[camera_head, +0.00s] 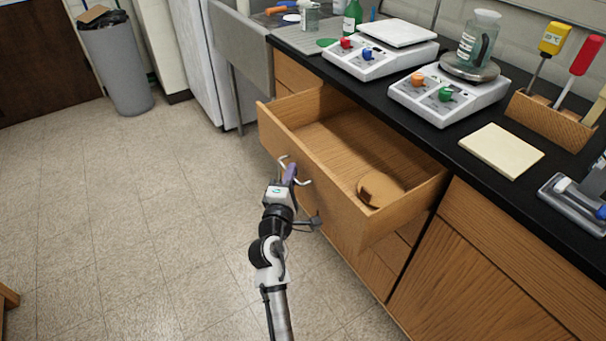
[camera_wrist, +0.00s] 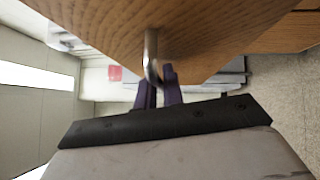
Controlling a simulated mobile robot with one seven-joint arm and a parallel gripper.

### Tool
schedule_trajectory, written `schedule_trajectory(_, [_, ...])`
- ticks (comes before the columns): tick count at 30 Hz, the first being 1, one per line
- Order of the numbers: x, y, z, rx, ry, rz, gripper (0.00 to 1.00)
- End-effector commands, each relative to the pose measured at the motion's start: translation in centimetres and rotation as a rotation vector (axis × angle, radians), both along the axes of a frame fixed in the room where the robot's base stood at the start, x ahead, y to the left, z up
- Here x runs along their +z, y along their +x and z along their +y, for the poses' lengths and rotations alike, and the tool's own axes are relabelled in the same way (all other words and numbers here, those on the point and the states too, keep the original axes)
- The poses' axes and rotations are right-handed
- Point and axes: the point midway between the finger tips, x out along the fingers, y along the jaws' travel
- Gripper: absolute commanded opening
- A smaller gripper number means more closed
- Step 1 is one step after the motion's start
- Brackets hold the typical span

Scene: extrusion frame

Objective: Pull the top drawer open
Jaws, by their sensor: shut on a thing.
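The top drawer (camera_head: 330,196) is a wooden drawer pulled well out from the cabinet below the black counter. A round, flat tan object (camera_head: 379,188) lies inside it near the right end. My gripper (camera_head: 290,172) is at the drawer's front face, shut on the metal handle (camera_head: 303,181). In the wrist view the metal handle (camera_wrist: 151,58) shows as a curved bar at the purple fingertips (camera_wrist: 160,88), below the wooden drawer front (camera_wrist: 190,28). Part of the handle is hidden by the fingers.
Black counter (camera_head: 340,82) carries hotplate devices (camera_head: 447,96), a flask (camera_head: 478,40), a tool rack (camera_head: 556,118) and a cream pad (camera_head: 500,150). More drawers and a cabinet door (camera_head: 480,275) are below. A grey bin (camera_head: 118,66) stands far left. The floor at left is clear.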

Motion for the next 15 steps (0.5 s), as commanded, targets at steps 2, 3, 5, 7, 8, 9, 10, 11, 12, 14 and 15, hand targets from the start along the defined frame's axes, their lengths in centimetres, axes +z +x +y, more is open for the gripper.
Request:
schedule_trajectory(2, [-0.08, -0.41, 0.78, 0.007, 0.001, -0.002, 0.00])
schedule_trajectory(3, [-0.04, -0.55, 0.95, 0.005, 0.001, -0.002, 0.00])
schedule_trajectory(5, [0.01, -0.69, 1.14, 0.005, 0.001, -0.002, 0.00])
schedule_trajectory(7, [0.04, -0.79, 1.29, 0.005, 0.000, -0.001, 0.00])
schedule_trajectory(8, [0.06, -0.81, 1.32, 0.004, 0.000, -0.002, 0.00])
schedule_trajectory(9, [0.08, -0.84, 1.36, 0.004, 0.000, -0.002, 0.00])
schedule_trajectory(10, [0.09, -0.84, 1.37, 0.004, 0.000, -0.002, 0.00])
schedule_trajectory(11, [0.10, -0.85, 1.37, 0.004, 0.000, -0.002, 0.00])
schedule_trajectory(12, [0.11, -0.84, 1.37, 0.004, 0.000, -0.002, 0.00])
schedule_trajectory(14, [0.11, -0.84, 1.37, 0.004, 0.000, -0.002, 0.00])
schedule_trajectory(15, [0.11, -0.83, 1.37, 0.004, 0.000, -0.002, 0.00])
